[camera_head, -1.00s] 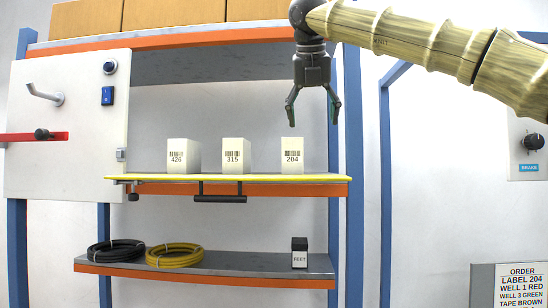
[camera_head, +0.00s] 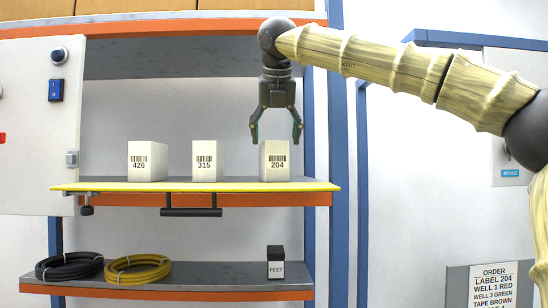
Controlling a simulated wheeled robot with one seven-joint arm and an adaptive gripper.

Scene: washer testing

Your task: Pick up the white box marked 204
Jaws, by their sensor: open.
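The white box marked 204 (camera_head: 275,161) stands upright at the right end of the yellow-edged shelf, its label facing me. My gripper (camera_head: 276,138) points down with its fingers spread, just above the box. The fingertips show at about the height of the box's top, one to each side of it in the picture. The gripper is empty. I cannot tell from this view whether the fingers are in front of the box or level with it in depth.
White boxes marked 315 (camera_head: 207,161) and 426 (camera_head: 147,161) stand to the left on the yellow-edged shelf (camera_head: 110,187). A dark handle (camera_head: 190,212) hangs under its front edge. The lower shelf (camera_head: 215,282) holds black and yellow coils and a small FEET box (camera_head: 275,263). An order sign (camera_head: 493,287) is at right.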

